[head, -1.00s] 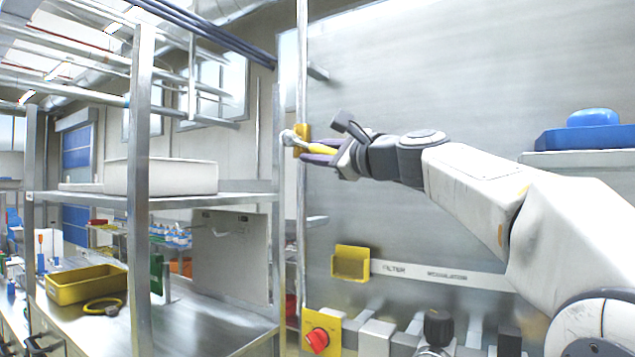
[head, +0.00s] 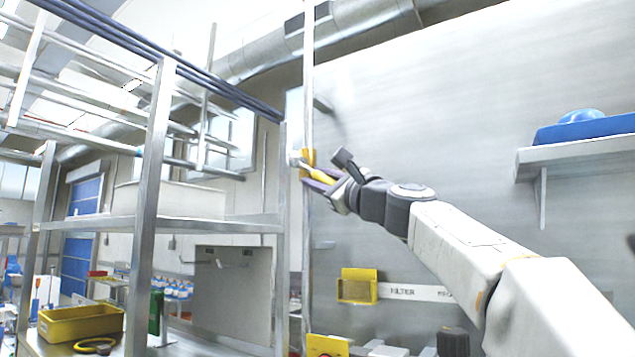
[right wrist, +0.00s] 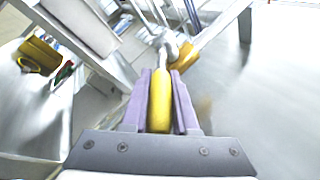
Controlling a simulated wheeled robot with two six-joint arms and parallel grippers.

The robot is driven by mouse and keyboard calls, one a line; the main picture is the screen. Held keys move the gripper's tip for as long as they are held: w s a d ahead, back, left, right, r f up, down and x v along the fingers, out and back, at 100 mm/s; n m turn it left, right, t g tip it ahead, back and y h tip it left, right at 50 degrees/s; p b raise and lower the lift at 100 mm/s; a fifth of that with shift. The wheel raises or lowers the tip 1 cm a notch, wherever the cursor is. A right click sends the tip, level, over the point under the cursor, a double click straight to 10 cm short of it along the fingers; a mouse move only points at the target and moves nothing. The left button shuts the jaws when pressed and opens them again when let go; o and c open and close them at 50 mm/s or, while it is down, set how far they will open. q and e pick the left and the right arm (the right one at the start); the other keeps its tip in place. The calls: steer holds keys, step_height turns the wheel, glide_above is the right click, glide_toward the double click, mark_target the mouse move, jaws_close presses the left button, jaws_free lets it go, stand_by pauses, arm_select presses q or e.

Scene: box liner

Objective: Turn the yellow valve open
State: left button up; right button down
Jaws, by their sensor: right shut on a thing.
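The yellow valve handle (head: 319,173) is on a vertical pipe at the left edge of the large metal panel. My right gripper (head: 322,178) is shut on the handle, coming from the right. In the right wrist view the handle (right wrist: 161,100) lies lengthwise between the two purple fingers, with its far end at a grey valve body (right wrist: 167,45). A yellow bracket (right wrist: 184,58) sits beside that body. In the head view the handle slopes down to the right from the pipe. My left gripper is not in view.
A metal shelf rack (head: 150,215) with a white box stands just left of the pipe. A yellow tray (head: 82,323) sits on its lower level. A yellow bin (head: 357,287) is on the panel below my arm. A wall shelf (head: 575,152) with blue things is at the right.

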steer(key=shift+f, duration=0.1)
steer(key=c, duration=0.7)
jaws_free()
steer(key=shift+s, duration=0.1)
steer(key=shift+s+d+f+b, duration=0.2)
steer(key=shift+d+b, duration=0.05)
steer(key=shift+b, duration=0.15)
steer(key=b+v, duration=0.5)
steer(key=v, duration=0.4)
steer(key=shift+s+d+f, duration=0.1)
steer(key=shift+s, duration=0.15)
